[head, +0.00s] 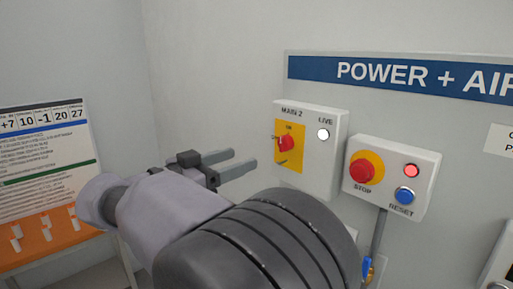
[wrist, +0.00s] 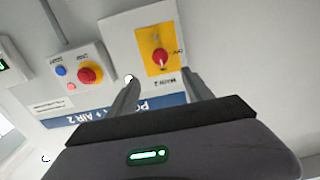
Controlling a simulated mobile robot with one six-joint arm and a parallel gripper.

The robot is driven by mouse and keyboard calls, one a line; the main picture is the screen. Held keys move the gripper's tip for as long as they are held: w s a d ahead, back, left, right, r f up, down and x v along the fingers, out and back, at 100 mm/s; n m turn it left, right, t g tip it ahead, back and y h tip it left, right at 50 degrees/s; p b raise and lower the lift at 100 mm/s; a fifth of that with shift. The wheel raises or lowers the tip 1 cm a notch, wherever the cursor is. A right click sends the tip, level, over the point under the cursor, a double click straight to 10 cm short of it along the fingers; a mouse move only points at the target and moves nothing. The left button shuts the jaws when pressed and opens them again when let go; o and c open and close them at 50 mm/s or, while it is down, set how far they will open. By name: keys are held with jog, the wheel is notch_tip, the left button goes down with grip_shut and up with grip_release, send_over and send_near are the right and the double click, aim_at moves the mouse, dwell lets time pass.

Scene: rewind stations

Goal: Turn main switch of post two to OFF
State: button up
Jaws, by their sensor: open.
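The MAIN 2 box (head: 323,160) is on the wall, with a red rotary switch (head: 286,143) on a yellow plate. The knob looks turned upright, toward the small upper label that seems to read ON. The LIVE lamp (head: 323,134) on this box glows white. My gripper (head: 243,159) is open and empty, its two fingers pointing at the box from the left, apart from the knob. In the wrist view, which is upside down, the red switch (wrist: 160,57) shows between and just beyond the fingertips (wrist: 160,75). A white mark on the knob points down there.
To the right is a box (head: 392,178) with a red STOP button (head: 362,171), a lit red lamp (head: 410,170) and a blue RESET button (head: 404,195). A POWER + AIR sign (head: 400,78) hangs above. A notice board (head: 45,155) stands at the left.

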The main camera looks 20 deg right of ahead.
aim_at(280, 145)
jog(key=b+x, duration=0.1)
jog(key=x, duration=1.2)
jog(key=shift+w+d+f+b, duration=0.15)
jog(key=shift+d+b, duration=0.1)
jog(key=shift+b, duration=0.15)
grip_shut()
